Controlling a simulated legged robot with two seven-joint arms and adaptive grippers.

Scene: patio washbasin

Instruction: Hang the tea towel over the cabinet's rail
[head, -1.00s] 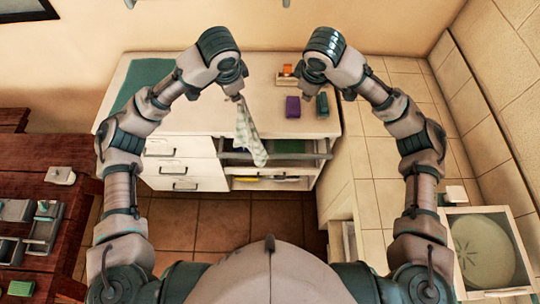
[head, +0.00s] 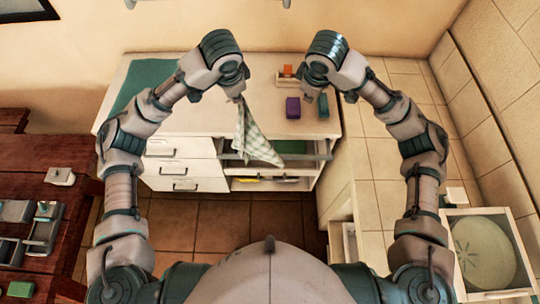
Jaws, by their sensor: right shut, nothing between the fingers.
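The pale green checked tea towel (head: 255,142) hangs from my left gripper (head: 239,97), which is shut on its upper end. The towel's lower part spreads to the right in front of the cabinet's open section, and its lower corner overlaps the dark rail (head: 309,157). I cannot tell whether it touches the rail. The rail runs across the front of the white cabinet (head: 185,147), right of the drawers. My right gripper (head: 311,97) is shut and empty above the right part of the counter, and its fingertips are hard to make out.
A purple block (head: 292,107) and a green block (head: 323,106) stand on the counter near my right gripper. A small wooden holder with an orange item (head: 287,74) is behind them. A green mat (head: 143,84) lies at the counter's left. The tiled floor in front is clear.

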